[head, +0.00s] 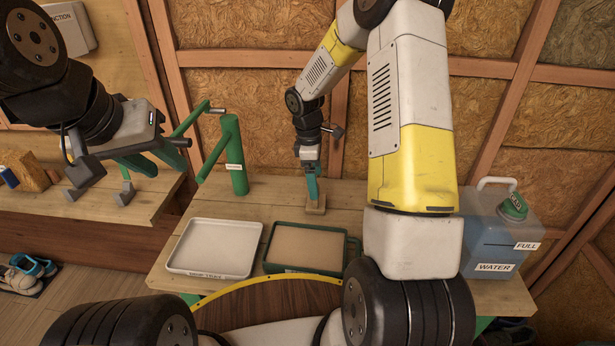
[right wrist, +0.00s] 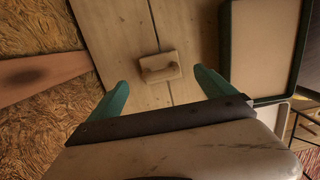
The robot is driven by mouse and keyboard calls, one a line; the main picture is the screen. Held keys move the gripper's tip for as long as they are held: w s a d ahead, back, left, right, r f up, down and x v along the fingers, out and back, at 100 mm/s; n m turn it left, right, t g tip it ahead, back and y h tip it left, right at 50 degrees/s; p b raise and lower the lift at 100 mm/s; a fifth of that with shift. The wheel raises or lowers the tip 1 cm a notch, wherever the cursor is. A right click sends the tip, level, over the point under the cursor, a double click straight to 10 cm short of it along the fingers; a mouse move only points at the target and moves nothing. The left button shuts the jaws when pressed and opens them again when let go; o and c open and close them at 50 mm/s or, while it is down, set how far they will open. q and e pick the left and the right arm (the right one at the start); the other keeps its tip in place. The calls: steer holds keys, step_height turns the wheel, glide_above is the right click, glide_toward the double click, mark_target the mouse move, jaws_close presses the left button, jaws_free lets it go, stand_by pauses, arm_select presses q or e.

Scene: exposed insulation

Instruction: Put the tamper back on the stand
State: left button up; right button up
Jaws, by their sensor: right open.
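A small tan wooden block (head: 316,208), perhaps the tamper, sits on the wooden bench behind the trays. In the right wrist view the block (right wrist: 160,67) shows a raised bar along its top and lies ahead, between the two teal fingers. My right gripper (head: 313,188) is open and empty, pointing down just above it. A labelled green post (head: 235,155) with a side arm, perhaps the stand, rises at the bench's back left.
On the bench (head: 172,215) are a white tray (head: 190,245) and, beside it, a green-rimmed tray (head: 277,232) with tan fill. A blue water jug (head: 490,240) stands at the right. The exposed insulation wall (head: 250,105) is close behind.

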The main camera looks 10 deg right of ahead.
steer(key=s+r+m+t, duration=0.1)
steer(key=s+r+m, duration=0.1)
steer(key=s+r, duration=0.35)
steer(key=s+r+m+t+y, duration=0.1)
steer(key=s+r+m, duration=0.15)
steer(key=r, duration=0.55)
steer(key=s+r+m+t, duration=0.1)
steer(key=s+r+m, duration=0.2)
steer(key=r, duration=0.4)
steer(key=s+a+r+m+t+y, duration=0.1)
steer(key=s+r+m, duration=0.1)
steer(key=s, duration=0.4)
steer(key=s+r+m+t+y, duration=0.1)
steer(key=s+r+m+t, duration=0.1)
steer(key=s, duration=0.5)
steer(key=shift+s+a+r+m+t+y, duration=0.35)
steer(key=shift+r+m, duration=0.5)
steer(key=shift+m, duration=0.4)
steer(key=shift+d, duration=0.1)
